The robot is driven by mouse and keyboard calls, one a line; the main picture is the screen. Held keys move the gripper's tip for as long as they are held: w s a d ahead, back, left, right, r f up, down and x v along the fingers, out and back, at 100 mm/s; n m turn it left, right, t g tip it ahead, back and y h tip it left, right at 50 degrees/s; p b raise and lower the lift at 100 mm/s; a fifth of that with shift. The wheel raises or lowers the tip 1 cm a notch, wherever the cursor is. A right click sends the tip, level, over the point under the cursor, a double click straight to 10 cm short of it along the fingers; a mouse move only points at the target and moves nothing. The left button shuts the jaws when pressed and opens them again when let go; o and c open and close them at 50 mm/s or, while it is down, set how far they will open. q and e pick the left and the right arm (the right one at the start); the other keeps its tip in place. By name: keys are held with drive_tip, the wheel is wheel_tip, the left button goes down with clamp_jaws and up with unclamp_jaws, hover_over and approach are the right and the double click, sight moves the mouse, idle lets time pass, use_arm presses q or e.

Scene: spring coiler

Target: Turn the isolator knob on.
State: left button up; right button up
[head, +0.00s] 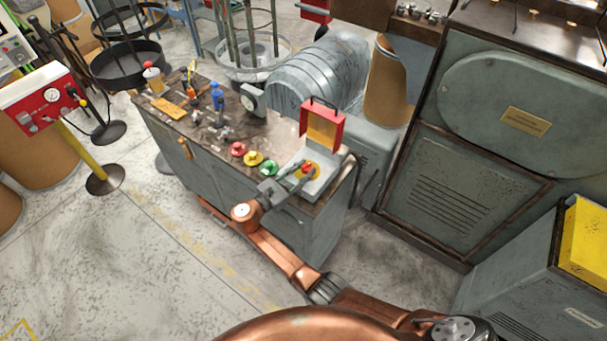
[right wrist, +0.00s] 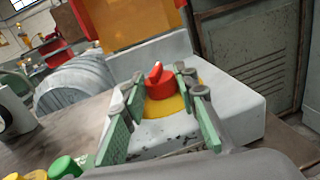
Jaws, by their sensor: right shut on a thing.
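The isolator knob (head: 307,167) is red and sits on a yellow round plate on a light grey box (head: 322,188) at the bench's near right corner. The box's red lid (head: 340,132), orange inside, stands open behind it. In the right wrist view the knob (right wrist: 158,86) has a raised grip with a pale mark pointing up and slightly left. My right gripper (right wrist: 160,80) is shut on the knob, with one green-padded finger on each side of it. The exact contact is partly hidden by the fingers. My left gripper is not in view.
Red, yellow and green buttons (head: 253,158) lie left of the box on the bench top (head: 215,150). A grey gauge (head: 252,101) and blue-handled tool (head: 217,97) stand farther back. A ribbed grey motor housing (head: 322,72) is behind. Floor in front is clear.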

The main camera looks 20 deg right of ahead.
sight(303, 166)
drive_tip(key=m+g+b, duration=0.1)
drive_tip(key=m+g+h+b, duration=0.1)
drive_tip(key=b, duration=0.1)
drive_tip(key=g+b, duration=0.1)
drive_tip(key=g, duration=0.1)
drive_tip(key=shift+w+a+f+m+h+b, duration=0.15)
drive_tip(key=shift+w+f+m+h+b, duration=0.15)
drive_tip(key=shift+m+b, duration=0.1)
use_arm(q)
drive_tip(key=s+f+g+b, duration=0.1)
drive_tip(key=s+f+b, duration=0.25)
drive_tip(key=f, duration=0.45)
use_arm(e)
drive_tip(key=shift+r+m+g+p, duration=0.1)
drive_tip(key=shift+m+g+p, duration=0.5)
drive_tip(key=shift+g, duration=0.5)
drive_tip(key=shift+m+g+h+b, duration=0.3)
drive_tip(key=shift+g+b, duration=0.1)
drive_tip(key=shift+b, duration=0.15)
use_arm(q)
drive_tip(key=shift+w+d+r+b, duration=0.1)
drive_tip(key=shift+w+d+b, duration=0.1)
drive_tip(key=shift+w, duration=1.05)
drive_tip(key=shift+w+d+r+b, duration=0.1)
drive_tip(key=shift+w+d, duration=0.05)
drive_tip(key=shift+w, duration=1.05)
use_arm(e)
drive_tip(key=shift+r+m+g, duration=0.2)
drive_tip(key=shift+m+g, duration=0.1)
drive_tip(key=shift+g, duration=0.1)
